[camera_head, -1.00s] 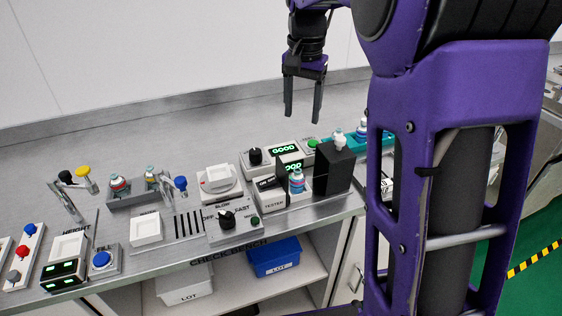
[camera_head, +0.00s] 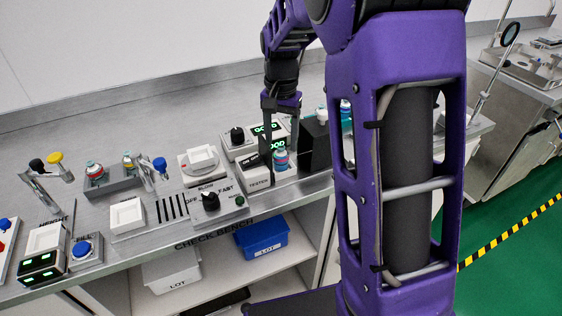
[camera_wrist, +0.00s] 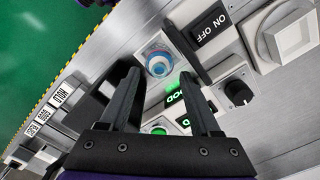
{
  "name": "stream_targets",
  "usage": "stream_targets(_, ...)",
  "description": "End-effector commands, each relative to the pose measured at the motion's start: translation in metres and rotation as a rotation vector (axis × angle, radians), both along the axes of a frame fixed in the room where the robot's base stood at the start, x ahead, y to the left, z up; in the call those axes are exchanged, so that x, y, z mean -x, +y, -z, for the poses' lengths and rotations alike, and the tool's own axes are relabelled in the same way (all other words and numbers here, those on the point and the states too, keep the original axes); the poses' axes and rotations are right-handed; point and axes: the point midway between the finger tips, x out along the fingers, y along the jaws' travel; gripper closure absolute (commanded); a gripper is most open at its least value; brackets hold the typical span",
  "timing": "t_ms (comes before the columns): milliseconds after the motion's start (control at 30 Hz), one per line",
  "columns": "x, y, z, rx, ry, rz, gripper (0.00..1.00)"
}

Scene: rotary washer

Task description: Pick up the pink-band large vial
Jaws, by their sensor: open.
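A vial with a blue cap and a pink band (camera_head: 281,159) stands upright at the tester on the bench. In the wrist view a vial with a blue ring and pale top (camera_wrist: 158,62) shows just beyond the fingertips, seemingly the same one. My gripper (camera_head: 281,124) points down above and slightly behind this vial, with its fingers apart and nothing between them. In the wrist view my open gripper (camera_wrist: 160,78) has a finger on each side of the view below the vial. The vial's lower part is hidden there.
A black block (camera_head: 314,147) stands close to the right of the vial, with other vials behind it. The lit GOOD display (camera_head: 266,129) is behind. A rack (camera_head: 108,186) with vials is at the left. A dial panel (camera_head: 212,204) sits front left.

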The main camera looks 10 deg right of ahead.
Motion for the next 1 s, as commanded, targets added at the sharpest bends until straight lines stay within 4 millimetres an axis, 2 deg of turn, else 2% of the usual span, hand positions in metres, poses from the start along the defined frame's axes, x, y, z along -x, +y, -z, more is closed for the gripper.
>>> stream_targets(100,0.004,0.001,0.021,-0.001,0.004,0.000,0.36)
stream_targets(233,0.006,0.002,0.039,-0.001,0.004,0.000,0.36)
stream_targets(367,0.005,0.002,0.046,0.000,0.002,0.000,0.36)
stream_targets(567,0.005,0.002,0.046,0.000,0.001,0.000,0.36)
stream_targets(667,0.005,0.002,0.046,0.000,0.001,0.000,0.51)
stream_targets(933,0.005,0.001,0.046,0.000,0.001,0.000,0.99)
stream_targets(1000,0.005,0.001,0.046,-0.001,0.001,0.000,1.00)
